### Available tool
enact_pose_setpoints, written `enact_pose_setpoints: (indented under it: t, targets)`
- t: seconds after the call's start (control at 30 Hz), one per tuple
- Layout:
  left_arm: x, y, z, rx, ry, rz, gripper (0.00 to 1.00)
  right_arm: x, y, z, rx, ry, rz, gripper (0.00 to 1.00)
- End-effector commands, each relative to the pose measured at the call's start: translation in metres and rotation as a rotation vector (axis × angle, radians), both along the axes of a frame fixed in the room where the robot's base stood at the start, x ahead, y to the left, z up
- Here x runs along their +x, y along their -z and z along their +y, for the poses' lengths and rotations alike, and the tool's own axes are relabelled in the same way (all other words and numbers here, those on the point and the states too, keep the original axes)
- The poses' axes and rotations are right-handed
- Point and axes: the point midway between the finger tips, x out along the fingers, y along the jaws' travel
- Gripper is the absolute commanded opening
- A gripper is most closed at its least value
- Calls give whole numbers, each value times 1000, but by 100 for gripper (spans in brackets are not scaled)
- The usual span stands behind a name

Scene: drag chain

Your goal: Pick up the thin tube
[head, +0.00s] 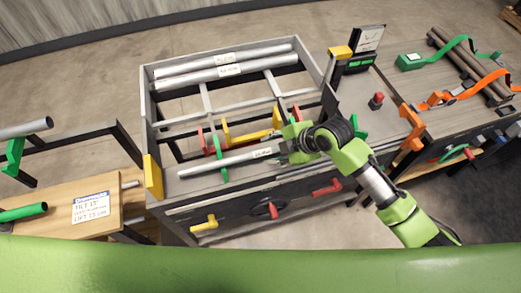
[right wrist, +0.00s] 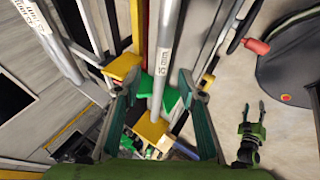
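The thin tube (head: 226,163) is grey, with a small white label, and lies across the front of the rack, through red and green holders. In the right wrist view the tube (right wrist: 160,85) runs between the two fingers of my right gripper (right wrist: 157,78); its label seems to read 15 mm. The fingers stand apart, with a gap on each side of the tube. In the head view the right gripper (head: 287,150) is at the tube's right end and hides that end. My left gripper (right wrist: 251,108) shows open and empty, away from the tube, in the right wrist view.
Thicker grey tubes (head: 225,72) lie at the back of the rack frame (head: 148,100). Yellow (head: 152,178) and red parts stand around the tube. A red button (head: 376,100) and a display (head: 361,63) stand to the right. A wooden tilt table (head: 60,222) stands at left.

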Motion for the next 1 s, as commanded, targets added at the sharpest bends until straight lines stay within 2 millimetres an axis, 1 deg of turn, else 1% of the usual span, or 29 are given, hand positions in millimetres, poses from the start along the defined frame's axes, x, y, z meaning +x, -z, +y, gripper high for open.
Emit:
enact_pose_setpoints:
  t: [0.17, 0.33, 0.5, 0.6, 0.8, 0.83, 0.87, 0.9, 0.97, 1.0]
  targets:
    - [0, -6, 0, 0, 0, 0, 40, 4, 9, 4, 1, 1, 3, 37]
    - [0, -16, -2, -2, -1, 0, 40, 11, 27, 11, 1, 2, 6, 37]
    - [0, -18, -3, -3, -1, 0, 40, 18, 43, 18, 0, 2, 3, 37]
    - [0, -18, -2, -3, -1, 0, 40, 20, 47, 20, 0, 1, 2, 37]
    - [0, -18, -2, -2, -1, -1, 40, 20, 48, 20, 0, 1, 0, 37]
    - [0, -18, -2, -2, -1, -1, 40, 20, 48, 20, 0, 1, 0, 34]
    - [0, -18, -2, -2, -1, -1, 40, 20, 48, 20, 0, 1, 0, 26]
    - [0, -18, -2, -2, -1, -1, 40, 20, 48, 20, 0, 1, 0, 16]
    - [0, -18, -2, -2, -1, -1, 40, 20, 47, 20, -1, 1, 1, 0]
    - [0, -18, -2, -2, -1, -1, 40, 20, 47, 20, -1, 1, 1, 0]
